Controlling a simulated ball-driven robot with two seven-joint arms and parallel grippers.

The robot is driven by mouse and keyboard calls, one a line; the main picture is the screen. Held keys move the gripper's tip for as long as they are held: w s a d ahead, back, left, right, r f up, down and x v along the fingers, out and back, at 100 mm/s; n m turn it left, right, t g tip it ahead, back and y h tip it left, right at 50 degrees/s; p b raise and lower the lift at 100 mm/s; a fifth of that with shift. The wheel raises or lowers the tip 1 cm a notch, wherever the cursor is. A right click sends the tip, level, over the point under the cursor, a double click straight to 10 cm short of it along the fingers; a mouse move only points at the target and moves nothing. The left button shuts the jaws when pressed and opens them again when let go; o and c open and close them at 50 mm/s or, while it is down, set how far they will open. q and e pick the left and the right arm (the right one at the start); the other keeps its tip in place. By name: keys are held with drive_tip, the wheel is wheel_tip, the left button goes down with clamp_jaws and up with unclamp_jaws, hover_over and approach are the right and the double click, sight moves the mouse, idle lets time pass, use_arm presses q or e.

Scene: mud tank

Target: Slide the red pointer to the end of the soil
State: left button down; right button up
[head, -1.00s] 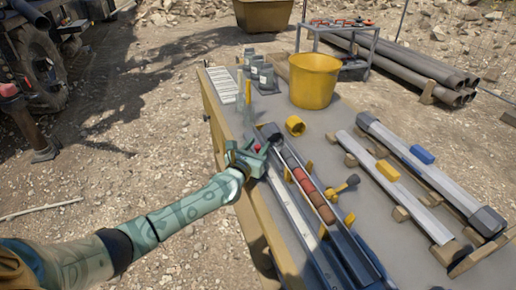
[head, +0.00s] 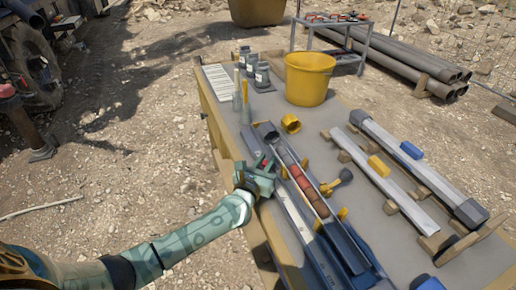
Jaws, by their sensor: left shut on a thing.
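The red pointer (head: 264,164) shows as a small red spot at my left gripper (head: 263,173), which hides most of it. The gripper is shut on it, over the metal rail along the left side of the long, dark sample trough. The rail (head: 296,219) runs on toward the front of the table. The soil (head: 308,190), a red to brown core in segments, lies in the trough to the right of the gripper. The gripper is beside the upper part of the trough, a little above the visible red soil. My right gripper is not in view.
A yellow ring (head: 290,123) and a yellow bucket (head: 308,79) stand behind the trough. A dark-handled tool (head: 338,182) lies just right of it. Two long pale bars with a yellow slider (head: 379,166) and a blue slider (head: 411,150) lie farther right. Bottles (head: 261,76) stand at the back left.

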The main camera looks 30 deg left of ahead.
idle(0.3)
use_arm(q)
drive_tip(key=c, duration=1.3)
unclamp_jaws()
drive_tip(key=shift+c, duration=0.2)
drive_tip(key=s+p, duration=0.2)
drive_tip(key=s, duration=1.4)
drive_tip(key=shift+s+d, duration=0.2)
drive_tip(key=shift+d, duration=0.25)
